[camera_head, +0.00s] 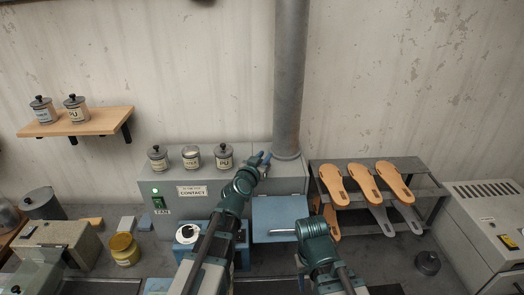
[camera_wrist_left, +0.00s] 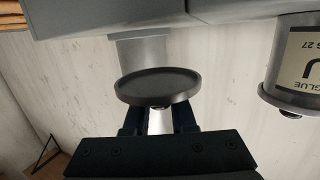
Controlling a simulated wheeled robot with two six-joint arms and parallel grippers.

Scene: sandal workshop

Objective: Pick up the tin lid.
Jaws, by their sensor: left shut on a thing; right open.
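The tin lid (camera_wrist_left: 158,85), a dark round disc with a raised rim, sits between the fingertips of my left gripper (camera_wrist_left: 160,118) in the left wrist view. The gripper is shut on it, and the lid is held clear in the air. In the head view my left gripper (camera_head: 264,160) is above the right part of the grey machine, in front of the pipe; the lid is too small to make out there. The middle tin (camera_head: 191,158) on the machine looks lidless. My right gripper (camera_head: 284,232) is open, low near the blue panel, its fingers hard to see.
Lidded tins stand left (camera_head: 157,160) and right (camera_head: 224,157) on the grey machine (camera_head: 165,215). A thick pipe (camera_head: 290,80) rises behind my left gripper. A rack (camera_head: 428,187) of sandal soles stands at right. A dark knobbed object (camera_head: 428,263) lies on the bench.

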